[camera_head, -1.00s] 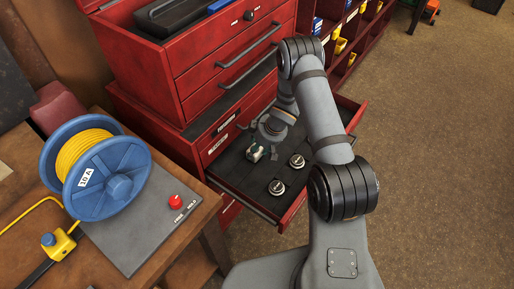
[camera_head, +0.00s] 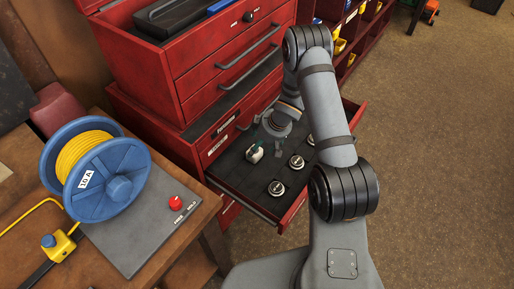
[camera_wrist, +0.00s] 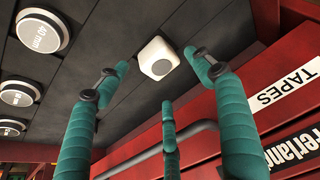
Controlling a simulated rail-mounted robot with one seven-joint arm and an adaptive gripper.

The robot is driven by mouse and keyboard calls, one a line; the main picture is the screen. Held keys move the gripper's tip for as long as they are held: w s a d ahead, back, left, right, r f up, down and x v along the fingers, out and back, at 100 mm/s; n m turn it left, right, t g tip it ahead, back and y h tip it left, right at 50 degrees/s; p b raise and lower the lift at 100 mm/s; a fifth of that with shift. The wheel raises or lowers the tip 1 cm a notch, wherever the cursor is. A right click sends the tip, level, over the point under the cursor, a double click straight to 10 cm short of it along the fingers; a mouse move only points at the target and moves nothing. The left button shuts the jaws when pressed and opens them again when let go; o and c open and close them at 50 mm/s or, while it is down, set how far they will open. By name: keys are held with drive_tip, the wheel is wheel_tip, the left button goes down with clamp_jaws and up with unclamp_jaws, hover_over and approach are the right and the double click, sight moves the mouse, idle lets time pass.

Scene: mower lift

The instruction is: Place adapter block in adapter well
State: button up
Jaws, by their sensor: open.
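A small white block (camera_head: 254,153), which I take to be the adapter block, sits on the dark floor of the open red drawer. In the wrist view the white block (camera_wrist: 158,58) has a round grey mark on one face and appears between and beyond my fingertips. My gripper (camera_wrist: 160,68) has teal fingers spread apart with nothing between them. In the head view my gripper (camera_head: 262,138) is beside the block, toward the cabinet. I cannot make out a well around or under the block.
Round silver-rimmed discs (camera_head: 276,188) lie in the drawer; one disc (camera_wrist: 42,31) reads "40 mm". The red drawer front (camera_head: 293,212) and cabinet face (camera_wrist: 283,90) bound the space. A workbench (camera_head: 180,235) with a blue cable reel (camera_head: 118,190) stands at left.

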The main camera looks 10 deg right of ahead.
drive_tip(key=p+v, duration=0.1)
drive_tip(key=v, duration=0.7)
drive_tip(key=shift+p, duration=0.4)
drive_tip(key=shift+o, duration=1.1)
